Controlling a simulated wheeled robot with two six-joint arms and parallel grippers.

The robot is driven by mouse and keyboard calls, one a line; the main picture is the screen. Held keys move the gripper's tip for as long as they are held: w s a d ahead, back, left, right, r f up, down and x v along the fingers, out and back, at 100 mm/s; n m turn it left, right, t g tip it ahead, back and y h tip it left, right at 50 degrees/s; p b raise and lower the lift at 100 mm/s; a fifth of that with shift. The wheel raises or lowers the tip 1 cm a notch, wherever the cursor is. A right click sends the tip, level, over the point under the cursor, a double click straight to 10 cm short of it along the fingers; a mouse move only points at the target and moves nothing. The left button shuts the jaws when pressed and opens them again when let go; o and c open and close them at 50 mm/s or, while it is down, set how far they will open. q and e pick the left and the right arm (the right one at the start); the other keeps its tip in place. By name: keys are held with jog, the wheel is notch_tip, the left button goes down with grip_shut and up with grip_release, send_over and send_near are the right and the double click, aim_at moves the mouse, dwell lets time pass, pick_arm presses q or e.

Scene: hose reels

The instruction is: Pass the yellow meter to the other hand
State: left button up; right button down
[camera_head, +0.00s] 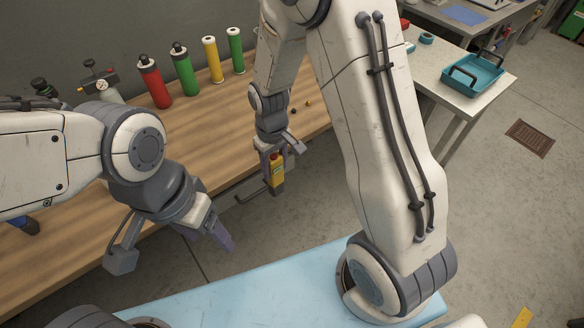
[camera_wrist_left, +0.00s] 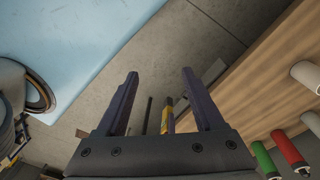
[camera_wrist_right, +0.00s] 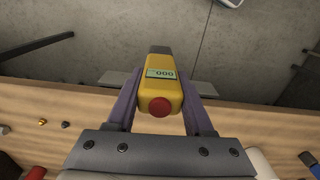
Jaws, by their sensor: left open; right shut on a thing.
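The yellow meter (camera_head: 277,173) is held by my right gripper (camera_head: 277,165) beyond the front edge of the wooden bench. In the right wrist view the meter (camera_wrist_right: 160,85) sits between both fingers, showing a small display and a red knob. My left gripper (camera_head: 175,250) is open and empty, lower left of the meter in the head view.
The wooden bench (camera_head: 215,130) carries red (camera_head: 155,83), green (camera_head: 183,70) and yellow (camera_head: 213,60) cylinders along the back. A light blue surface (camera_head: 250,290) lies in front. A teal tray (camera_head: 475,75) stands on another table at right. Open floor lies between bench and blue surface.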

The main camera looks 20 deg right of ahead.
aim_at(276, 176)
pick_arm(q)
jog(key=w+d+f+m+t+h, duration=0.1)
jog(key=w+f+m+t, duration=0.1)
jog(key=w+f, duration=0.45)
jog(key=w+d+f+m+t+h, duration=0.1)
jog(key=w+f+t, duration=0.25)
jog(key=w, duration=0.65)
jog(key=w+d+f+m+t+h, duration=0.1)
jog(key=w+d+f+m+h, duration=0.25)
jog(key=f+h, duration=0.4)
jog(key=s+a+r+n+t+h, duration=0.2)
jog(key=s+r+n+t+h, duration=0.1)
jog(key=n+t+h, duration=0.15)
jog(key=w+d+m+y, duration=0.1)
jog(key=w+d, duration=0.6)
jog(key=d, duration=0.2)
jog(key=shift+w+d+r, duration=0.2)
jog(key=shift+w+d, duration=0.05)
jog(key=shift+w, duration=0.05)
pick_arm(e)
jog(key=w+a+r+n, duration=0.2)
jog(key=a+r+n, duration=0.2)
jog(key=a, duration=0.3)
jog(key=shift+r, duration=0.45)
